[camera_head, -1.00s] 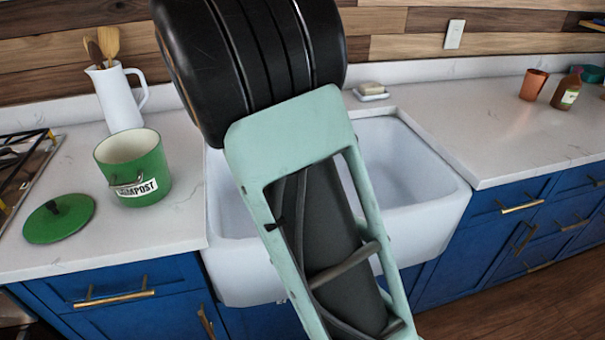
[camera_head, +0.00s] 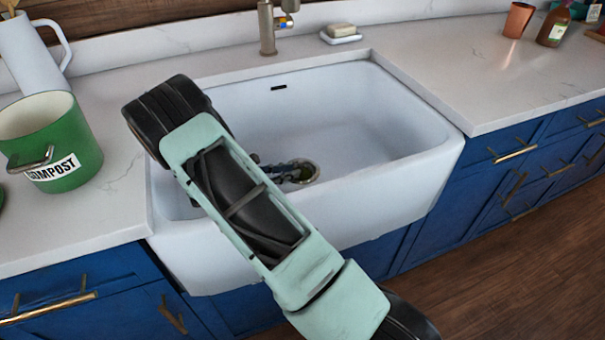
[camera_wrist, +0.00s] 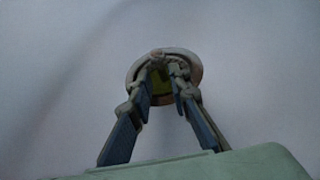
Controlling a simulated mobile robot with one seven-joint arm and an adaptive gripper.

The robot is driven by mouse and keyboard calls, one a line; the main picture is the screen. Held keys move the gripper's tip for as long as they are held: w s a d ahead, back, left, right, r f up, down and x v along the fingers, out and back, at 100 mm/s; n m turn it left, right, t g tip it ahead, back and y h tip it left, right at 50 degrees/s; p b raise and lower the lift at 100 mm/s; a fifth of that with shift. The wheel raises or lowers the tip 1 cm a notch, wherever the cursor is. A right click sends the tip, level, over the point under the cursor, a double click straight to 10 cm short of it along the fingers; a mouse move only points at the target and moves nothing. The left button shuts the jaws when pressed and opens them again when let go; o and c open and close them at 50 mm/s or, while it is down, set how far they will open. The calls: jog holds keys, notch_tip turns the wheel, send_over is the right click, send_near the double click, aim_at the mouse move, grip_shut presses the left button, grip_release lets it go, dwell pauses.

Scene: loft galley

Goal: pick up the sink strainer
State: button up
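The sink strainer (camera_head: 313,168) shows as a small round metal piece at the drain, on the floor of the white sink (camera_head: 420,135). In the wrist view the strainer (camera_wrist: 194,68) is a pale ring around an olive-yellow middle. I cannot tell its rim from the drain's. My gripper (camera_head: 290,173) reaches down into the sink beside it, partly hidden behind my arm. In the wrist view my gripper (camera_wrist: 163,82) has its two fingers apart, with the tips overlapping the ring. Whether they touch it is unclear.
The faucet (camera_head: 267,30) stands behind the sink, with a soap dish (camera_head: 341,38) to its right. A green compost bin (camera_head: 70,165) and white pitcher (camera_head: 30,55) stand on the left counter. A copper cup (camera_head: 518,20) and brown bottle (camera_head: 553,27) stand at the far right.

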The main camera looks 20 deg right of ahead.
aim_at(301, 177)
jog(key=b+x, duration=0.1)
jog(key=x, duration=0.4)
jog(key=shift+d, duration=0.1)
grip_shut()
